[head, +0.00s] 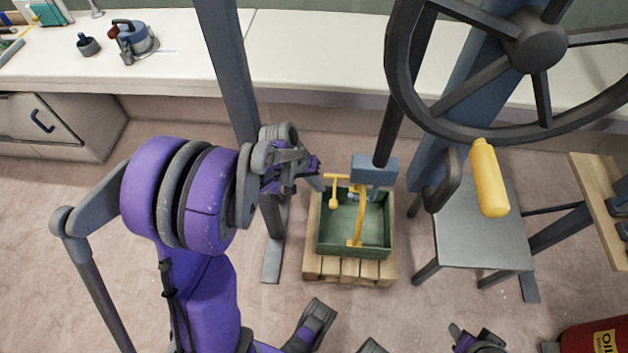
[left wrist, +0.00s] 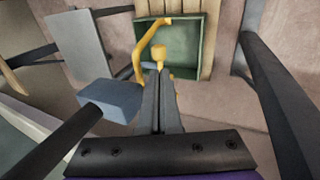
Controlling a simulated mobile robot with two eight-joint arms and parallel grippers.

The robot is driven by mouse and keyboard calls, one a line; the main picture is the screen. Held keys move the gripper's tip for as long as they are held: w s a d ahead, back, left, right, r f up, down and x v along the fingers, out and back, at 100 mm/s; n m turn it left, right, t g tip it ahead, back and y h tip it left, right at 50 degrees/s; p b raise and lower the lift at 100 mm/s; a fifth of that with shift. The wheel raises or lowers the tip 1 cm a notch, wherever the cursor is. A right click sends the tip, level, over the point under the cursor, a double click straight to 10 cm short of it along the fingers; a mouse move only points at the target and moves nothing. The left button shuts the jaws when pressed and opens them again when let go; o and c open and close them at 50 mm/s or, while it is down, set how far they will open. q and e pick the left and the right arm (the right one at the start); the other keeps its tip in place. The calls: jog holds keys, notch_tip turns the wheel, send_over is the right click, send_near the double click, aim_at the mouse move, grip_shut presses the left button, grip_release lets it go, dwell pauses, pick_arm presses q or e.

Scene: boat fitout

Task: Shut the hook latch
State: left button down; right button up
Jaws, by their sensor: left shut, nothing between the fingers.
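The yellow hook latch is a bent yellow bar (head: 356,226) with a short yellow knob (head: 334,200) beside it, by a blue-grey block (head: 375,170) on a dark post. In the left wrist view the curved yellow bar (left wrist: 147,48) and the knob (left wrist: 158,54) show close to my fingertips. My left gripper (head: 317,181) is shut and empty, just left of the latch. In the left wrist view its fingers (left wrist: 157,78) point at the knob; I cannot tell whether they touch it. A dark and purple part at the bottom right (head: 478,340) may be my right gripper; its fingers do not show clearly.
A green bin (head: 338,246) on a wooden pallet (head: 350,271) stands below the latch. A large dark wheel with a yellow handle (head: 488,178) overhangs at right, above a grey stool (head: 482,240).

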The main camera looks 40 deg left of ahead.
aim_at(331, 203)
pick_arm(q)
jog(key=b+x, duration=0.1)
jog(key=x, duration=0.7)
jog(key=shift+f+b, duration=0.15)
jog(key=shift+b, duration=0.2)
pick_arm(e)
notch_tip(331, 203, down, 2)
jog(key=shift+f, duration=0.2)
